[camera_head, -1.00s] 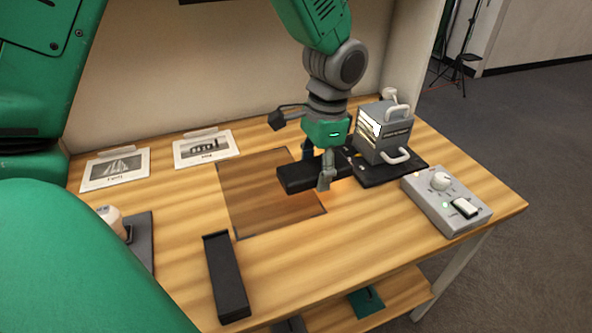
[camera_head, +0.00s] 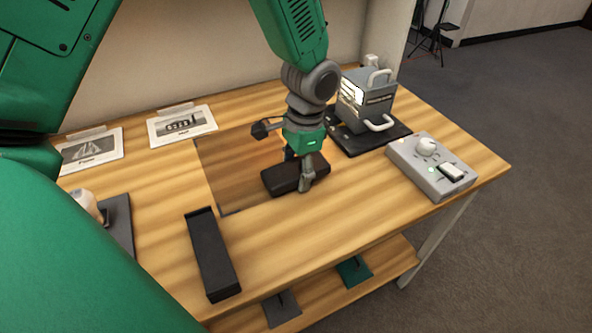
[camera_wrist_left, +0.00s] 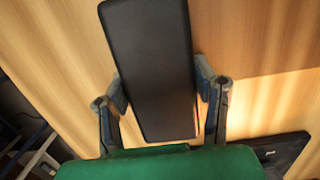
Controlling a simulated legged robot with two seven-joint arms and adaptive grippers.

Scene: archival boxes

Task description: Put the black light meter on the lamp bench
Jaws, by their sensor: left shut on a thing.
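The black light meter, a flat black block (camera_head: 282,179), is held by my left gripper (camera_head: 300,172) over the front right part of a darker brown rectangle on the wooden bench (camera_head: 330,225). In the left wrist view the black block (camera_wrist_left: 150,65) lies between the two fingers of my left gripper (camera_wrist_left: 162,100), which are shut on it. The fingers and wrist hide part of the block in the head view. I cannot tell whether its underside touches the bench top. My right gripper is not in view.
A grey lamp box with white handles (camera_head: 365,100) stands on a black base at the back right. A grey control box (camera_head: 432,165) is at the right edge. A long black tray (camera_head: 212,255) lies front left. Two picture cards (camera_head: 182,124) lie at the back.

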